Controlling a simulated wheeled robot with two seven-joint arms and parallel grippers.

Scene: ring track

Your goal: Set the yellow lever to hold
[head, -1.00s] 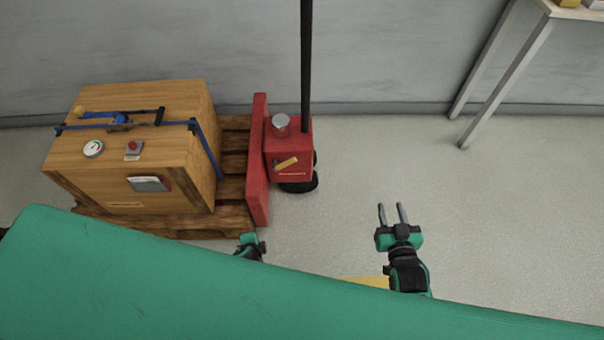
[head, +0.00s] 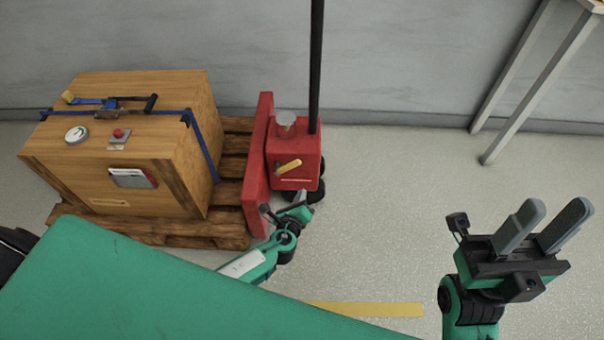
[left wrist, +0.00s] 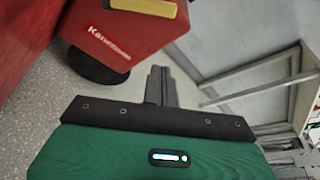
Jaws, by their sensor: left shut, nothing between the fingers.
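The yellow lever (head: 289,166) is on the front face of the red pallet truck body (head: 293,148). It slants slightly, its right end higher. In the left wrist view the lever (left wrist: 145,7) is cut by the top edge, above the white lettering. My left gripper (head: 305,198) is just below the red body in the head view, apart from the lever. In the left wrist view its fingers (left wrist: 160,80) are together and empty. My right gripper (head: 553,212) is at the far right, its fingers apart with nothing between them. The lever's setting marks cannot be read.
A wooden crate (head: 110,180) with a blue strap stands on a pallet (head: 185,232) left of the red truck. A black handle pole (head: 316,60) rises from the truck. Table legs (head: 530,90) stand at upper right. A yellow strip (head: 370,309) marks the floor. Floor right of the truck is clear.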

